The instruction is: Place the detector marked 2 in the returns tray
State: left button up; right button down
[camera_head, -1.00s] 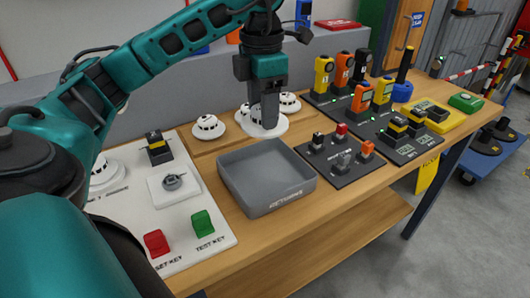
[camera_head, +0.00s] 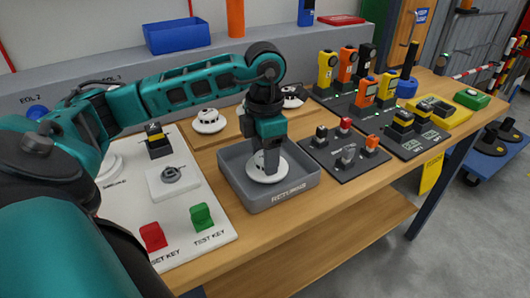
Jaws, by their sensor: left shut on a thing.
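A round white detector (camera_head: 257,177) is in the jaws of my left gripper (camera_head: 271,166), inside the outline of the grey returns tray (camera_head: 230,180). The gripper points down and is shut on it. I cannot tell whether the detector touches the tray floor. No number on it is readable, as the gripper covers its middle. The tray's front wall reads "RETURNS". Another white detector (camera_head: 208,121) sits on the wooden board behind the tray, and one more (camera_head: 292,98) shows partly behind my arm. My right gripper is not in view.
A white panel (camera_head: 205,243) with red and green keys lies left of the tray. A dark board (camera_head: 345,160) with small blocks stands close on its right. Yellow and orange handheld devices (camera_head: 365,92) stand farther right. A wooden table strip in front of the tray is clear.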

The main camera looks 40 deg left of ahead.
pick_arm(q)
jog(key=shift+f, duration=0.1)
jog(key=o, duration=1.2)
jog(key=shift+r, duration=0.3)
notch_tip(320, 180, up, 12)
jog(key=shift+f+p, duration=0.15)
jog(key=shift+p, duration=0.95)
